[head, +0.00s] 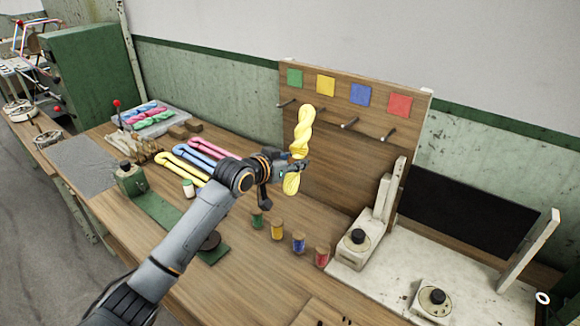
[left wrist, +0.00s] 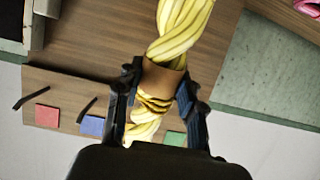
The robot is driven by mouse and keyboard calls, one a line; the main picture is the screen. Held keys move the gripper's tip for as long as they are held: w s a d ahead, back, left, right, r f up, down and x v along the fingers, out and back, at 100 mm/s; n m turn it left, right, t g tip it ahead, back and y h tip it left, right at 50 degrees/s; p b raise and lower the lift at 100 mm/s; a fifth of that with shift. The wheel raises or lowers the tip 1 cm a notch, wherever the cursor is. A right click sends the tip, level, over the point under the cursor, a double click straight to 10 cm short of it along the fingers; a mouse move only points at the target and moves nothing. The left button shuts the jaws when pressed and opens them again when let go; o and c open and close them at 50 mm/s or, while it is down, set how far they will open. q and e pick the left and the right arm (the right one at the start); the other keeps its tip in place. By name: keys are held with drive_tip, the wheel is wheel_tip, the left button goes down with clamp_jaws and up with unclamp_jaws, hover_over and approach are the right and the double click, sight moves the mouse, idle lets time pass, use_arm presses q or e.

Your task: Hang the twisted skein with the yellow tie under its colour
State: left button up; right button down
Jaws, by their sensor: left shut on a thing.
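The twisted yellow skein (head: 304,128) is upright in my left gripper (head: 296,168), in front of the wooden peg board (head: 350,95). In the left wrist view the fingers are closed on the skein (left wrist: 182,35) at its brown band (left wrist: 160,78). The board carries green (head: 294,77), yellow (head: 326,86), blue (head: 361,94) and red (head: 400,105) squares, with pegs below. The peg (head: 349,123) right of the skein and the far left peg (head: 287,103) look empty. The skein covers part of the board below the yellow square. My right gripper is not in view.
Pink, blue and yellow looped skeins (head: 186,157) lie on the wooden table behind my arm. A tray (head: 180,118) of twisted skeins stands farther back. Several thread spools (head: 277,229) and a white stand (head: 357,243) are near the board's base.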

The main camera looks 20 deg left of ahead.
use_arm(q)
drive_tip(key=shift+w+d+f+b, duration=0.1)
drive_tip(key=shift+w+d+b, duration=0.15)
drive_tip(key=shift+w, duration=0.2)
drive_tip(key=shift+b+x, duration=0.65)
drive_tip(key=shift+x, duration=1.1)
drive_tip(key=shift+w, duration=0.15)
drive_tip(key=o, duration=1.3)
drive_tip(key=shift+c, duration=0.2)
